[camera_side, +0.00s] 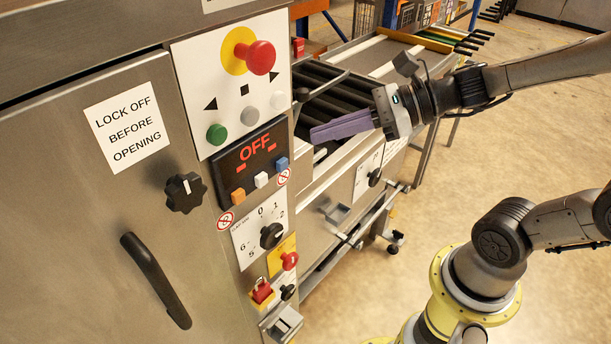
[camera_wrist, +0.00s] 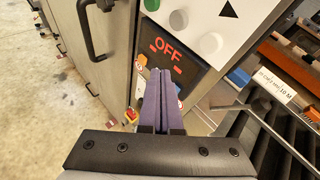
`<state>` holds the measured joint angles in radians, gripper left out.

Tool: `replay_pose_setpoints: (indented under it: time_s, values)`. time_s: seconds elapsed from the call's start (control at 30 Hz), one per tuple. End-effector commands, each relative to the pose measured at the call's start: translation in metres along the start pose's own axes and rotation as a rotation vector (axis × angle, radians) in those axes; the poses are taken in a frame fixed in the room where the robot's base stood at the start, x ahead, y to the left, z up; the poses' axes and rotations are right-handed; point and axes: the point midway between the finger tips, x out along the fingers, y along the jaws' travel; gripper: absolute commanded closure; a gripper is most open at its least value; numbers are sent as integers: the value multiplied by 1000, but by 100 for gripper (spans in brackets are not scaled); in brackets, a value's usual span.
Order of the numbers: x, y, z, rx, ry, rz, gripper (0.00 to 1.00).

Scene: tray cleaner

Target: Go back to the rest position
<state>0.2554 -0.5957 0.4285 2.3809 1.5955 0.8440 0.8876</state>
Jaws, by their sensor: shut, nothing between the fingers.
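My gripper (camera_side: 318,134) is shut and empty, its purple fingers pressed together. In the side view it hangs in the air in front of the roller conveyor, to the right of the machine's control panel, with its tips pointing left. In the wrist view the fingers (camera_wrist: 160,75) point toward the dark display (camera_wrist: 200,78) reading OFF in red. The same display (camera_side: 238,166) shows in the side view. The fingertips look apart from the panel, with the gap hard to judge.
The steel machine cabinet (camera_side: 70,230) fills the left, with a black door handle (camera_side: 155,280), a red mushroom button (camera_side: 260,57) and a green button (camera_side: 216,134). A roller conveyor (camera_side: 330,90) runs behind my gripper. The floor (camera_side: 420,220) below my arm is open.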

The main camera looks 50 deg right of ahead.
Motion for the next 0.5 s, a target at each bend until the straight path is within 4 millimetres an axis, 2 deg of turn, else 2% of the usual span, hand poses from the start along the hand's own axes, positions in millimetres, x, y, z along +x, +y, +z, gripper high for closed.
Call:
replay_pose_setpoints:
  time_s: [0.03,0.1,0.2,0.37,0.5]
  values:
    - [-4,18,5,-147,21,56,100]
    - [-12,40,4,-358,60,130,100]
    - [-26,64,-4,-661,117,228,100]
    - [-52,81,-26,-1140,218,369,100]
    - [-79,77,-46,-1547,325,487,100]
